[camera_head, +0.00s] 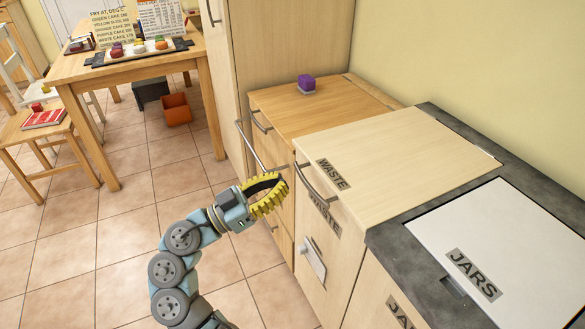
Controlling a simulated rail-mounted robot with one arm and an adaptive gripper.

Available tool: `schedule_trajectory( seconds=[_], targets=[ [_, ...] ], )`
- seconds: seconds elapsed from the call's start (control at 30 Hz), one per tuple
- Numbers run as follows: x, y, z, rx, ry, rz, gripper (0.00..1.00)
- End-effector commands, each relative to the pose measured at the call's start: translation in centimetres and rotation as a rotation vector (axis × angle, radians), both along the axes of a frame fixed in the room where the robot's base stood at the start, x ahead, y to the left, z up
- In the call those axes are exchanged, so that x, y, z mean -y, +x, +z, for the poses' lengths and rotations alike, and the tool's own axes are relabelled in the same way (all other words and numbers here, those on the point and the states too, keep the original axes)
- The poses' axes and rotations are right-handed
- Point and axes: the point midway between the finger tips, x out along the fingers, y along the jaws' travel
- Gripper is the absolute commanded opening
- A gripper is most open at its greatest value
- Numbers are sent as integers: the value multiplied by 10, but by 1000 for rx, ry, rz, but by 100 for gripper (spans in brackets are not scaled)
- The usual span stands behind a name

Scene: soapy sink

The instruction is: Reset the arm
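My arm (176,270) rises from the bottom of the view, with several blue-grey links and dark round joints. It bends up and to the right. My gripper (272,192) has yellow ribbed fingers with dark inner sides. It is in front of the cabinet fronts, left of the WASTE handle in the picture. The fingers curve towards each other and overlap in this view, so I cannot tell whether their tips touch. I see no object between them.
The WASTE cabinet (415,160) and the white JARS lid (510,245) are at right. A table (135,68) and orange bin (176,109) stand at back left. Tiled floor (70,250) is clear at left.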

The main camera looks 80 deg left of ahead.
Motion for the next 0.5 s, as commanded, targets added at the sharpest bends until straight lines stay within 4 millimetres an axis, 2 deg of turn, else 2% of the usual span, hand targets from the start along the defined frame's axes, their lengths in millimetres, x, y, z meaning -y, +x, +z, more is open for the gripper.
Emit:
schedule_trajectory(
  seconds=[0.2, 0.5],
  targets=[
    [6, -21, -16, -1, -1, 1, 0],
    [8, -28, -22, 0, 2, 1, 0]
  ],
)
